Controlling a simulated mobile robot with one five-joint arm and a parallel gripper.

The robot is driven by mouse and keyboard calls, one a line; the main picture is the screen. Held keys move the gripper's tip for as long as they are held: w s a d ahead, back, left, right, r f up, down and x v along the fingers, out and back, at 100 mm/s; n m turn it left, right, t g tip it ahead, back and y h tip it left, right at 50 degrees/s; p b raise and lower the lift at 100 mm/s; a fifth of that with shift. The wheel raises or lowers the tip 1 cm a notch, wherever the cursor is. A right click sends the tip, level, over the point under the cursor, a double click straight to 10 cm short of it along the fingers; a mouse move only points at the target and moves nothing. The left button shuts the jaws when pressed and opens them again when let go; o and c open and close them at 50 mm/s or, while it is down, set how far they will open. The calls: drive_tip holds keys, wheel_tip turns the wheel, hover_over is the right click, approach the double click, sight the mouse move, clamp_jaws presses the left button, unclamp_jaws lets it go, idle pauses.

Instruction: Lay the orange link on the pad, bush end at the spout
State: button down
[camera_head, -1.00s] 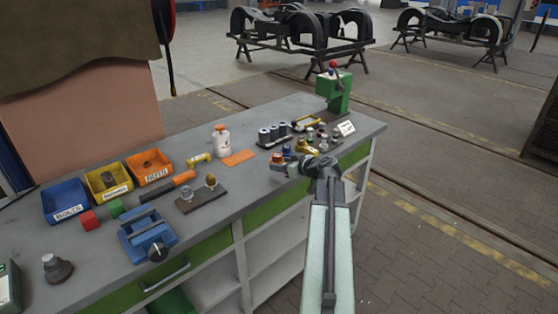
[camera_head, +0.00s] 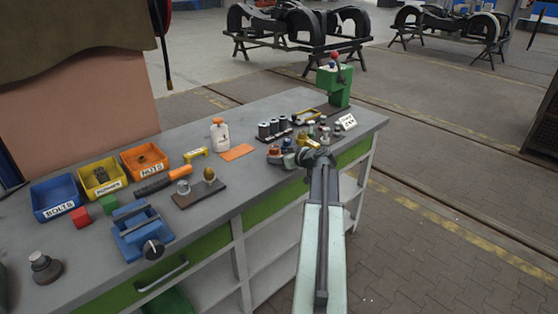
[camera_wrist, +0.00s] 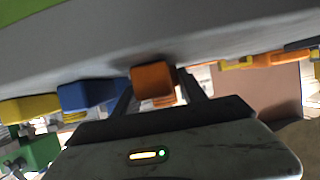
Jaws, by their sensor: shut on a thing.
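An orange piece, which I take for the orange link (camera_wrist: 152,82), sits between the two fingers of my gripper (camera_wrist: 160,100) in the wrist view. Only its blunt end shows; its bush end cannot be made out. In the head view my gripper (camera_head: 294,161) is at the bench's front edge, beside small orange, blue and yellow pieces. A flat orange pad (camera_head: 237,152) lies on the bench to the left of it. A white bottle (camera_head: 220,135) with an orange-red top stands behind the pad. I cannot tell which part is the spout.
Grey cylinders (camera_head: 269,129) stand behind the gripper, with a green press (camera_head: 337,87) farther back. A yellow bracket (camera_head: 195,154), a dark plate (camera_head: 199,195), a blue vice (camera_head: 142,232) and labelled bins (camera_head: 101,177) fill the left. Bare bench lies in front of the pad.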

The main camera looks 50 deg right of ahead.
drive_tip(key=shift+s+f, duration=0.1)
drive_tip(key=shift+s, duration=0.05)
drive_tip(key=c, duration=0.6)
unclamp_jaws()
drive_tip(key=shift+c, duration=0.2)
drive_tip(key=shift+r, duration=0.2)
